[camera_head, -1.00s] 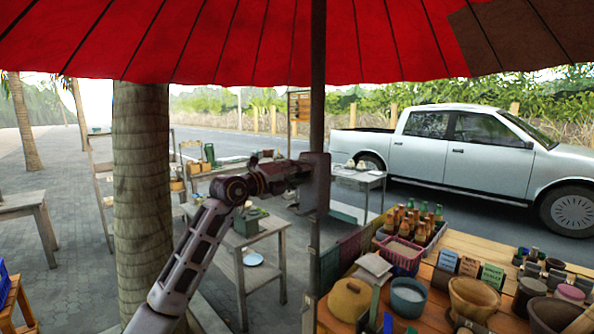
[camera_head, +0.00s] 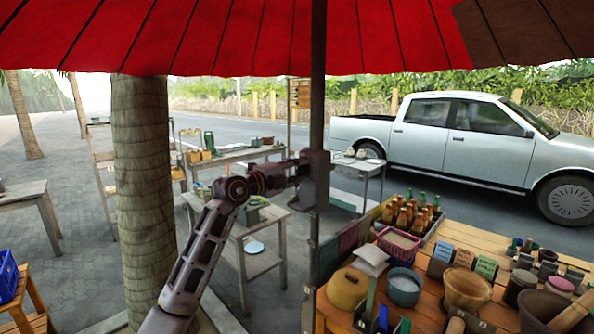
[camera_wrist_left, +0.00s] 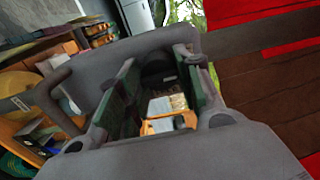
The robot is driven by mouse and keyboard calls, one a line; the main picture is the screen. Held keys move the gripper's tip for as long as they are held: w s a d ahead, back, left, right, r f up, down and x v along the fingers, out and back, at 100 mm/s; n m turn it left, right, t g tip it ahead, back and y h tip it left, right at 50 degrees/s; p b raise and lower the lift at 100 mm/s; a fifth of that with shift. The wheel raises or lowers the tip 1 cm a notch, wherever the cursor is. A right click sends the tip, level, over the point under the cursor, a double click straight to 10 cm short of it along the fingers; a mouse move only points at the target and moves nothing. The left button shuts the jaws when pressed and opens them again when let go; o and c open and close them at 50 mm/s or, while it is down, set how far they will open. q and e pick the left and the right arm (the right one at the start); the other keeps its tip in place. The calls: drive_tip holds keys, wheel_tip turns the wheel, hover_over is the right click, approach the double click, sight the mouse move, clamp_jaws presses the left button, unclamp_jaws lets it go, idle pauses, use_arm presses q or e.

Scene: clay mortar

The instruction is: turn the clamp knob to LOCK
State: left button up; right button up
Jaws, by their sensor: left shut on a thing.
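The dark umbrella pole (camera_head: 318,100) stands upright in the middle of the head view. My left arm reaches in from the left, and my left gripper (camera_head: 312,180) is at the pole, at about mid-height of the view. It hides the clamp there, so I cannot make out the knob or its LOCK mark in the head view. In the left wrist view, my left gripper (camera_wrist_left: 160,92) has a dark rounded part (camera_wrist_left: 157,72) between its fingers, probably the knob. The gripper is shut on it. Its pointing direction is not readable. My right gripper is not in view.
A wooden table (camera_head: 430,295) with bottles, bowls and a mortar stands right of the pole. A palm trunk (camera_head: 143,190) rises at left. A small grey table (camera_head: 265,262) is behind my arm. The red umbrella (camera_head: 230,40) hangs overhead.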

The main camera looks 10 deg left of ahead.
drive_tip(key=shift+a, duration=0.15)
use_arm(q)
drive_tip(key=o, duration=1)
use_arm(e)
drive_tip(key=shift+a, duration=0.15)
use_arm(q)
drive_tip(key=shift+o, duration=0.2)
drive_tip(key=v, duration=1.2)
drive_tip(key=shift+m, duration=0.3)
